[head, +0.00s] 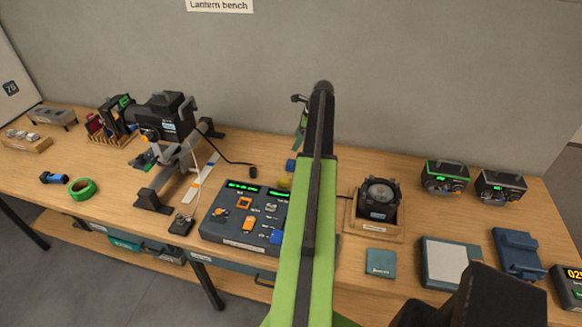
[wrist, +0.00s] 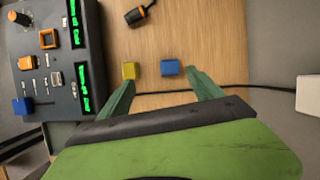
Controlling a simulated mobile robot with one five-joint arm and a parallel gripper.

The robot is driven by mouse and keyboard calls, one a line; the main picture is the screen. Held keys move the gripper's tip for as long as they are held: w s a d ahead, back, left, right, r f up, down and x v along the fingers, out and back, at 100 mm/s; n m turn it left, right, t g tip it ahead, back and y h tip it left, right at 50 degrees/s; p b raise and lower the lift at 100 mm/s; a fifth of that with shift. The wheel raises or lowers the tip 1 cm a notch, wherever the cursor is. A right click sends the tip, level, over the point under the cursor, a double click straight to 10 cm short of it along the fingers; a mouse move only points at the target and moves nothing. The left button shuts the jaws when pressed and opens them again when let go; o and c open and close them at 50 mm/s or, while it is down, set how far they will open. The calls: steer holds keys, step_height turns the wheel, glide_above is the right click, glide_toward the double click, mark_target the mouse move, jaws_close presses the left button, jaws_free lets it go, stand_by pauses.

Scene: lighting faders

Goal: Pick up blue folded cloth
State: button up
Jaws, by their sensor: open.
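A dark blue, folded-looking item (head: 519,253) lies at the right of the bench in the head view; I cannot tell for sure that it is the cloth. A flat teal square (head: 380,263) with a small label lies left of it, near the front edge. My gripper (head: 301,140) is far to the left of both, over the middle of the bench. In the wrist view my gripper (wrist: 162,85) is open and empty, its green fingers apart. A blue block (wrist: 170,68) and a yellow block (wrist: 129,70) lie just beyond the fingertips. The dark blue item is outside the wrist view.
A fader console (head: 243,214) stands left of my arm. A boxed lamp unit (head: 379,200), a grey-topped pad (head: 447,262) and two small meters (head: 445,177) (head: 500,187) stand to the right. A black cable (wrist: 240,88) crosses under my gripper. A wall rises behind the bench.

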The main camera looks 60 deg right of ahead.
steer(key=s+d+m, duration=0.2)
steer(key=s+d, duration=0.1)
steer(key=b, duration=1.1)
glide_toward(291, 162)
steer(key=shift+n, duration=0.3)
steer(key=x, duration=0.4)
steer(key=shift+s+a+f, duration=0.1)
steer(key=shift+s+f, duration=0.1)
steer(key=shift+f, duration=0.25)
steer(key=shift+w+f+b, duration=0.2)
steer(key=shift+f+b, duration=0.1)
steer(key=shift+a+r, duration=0.1)
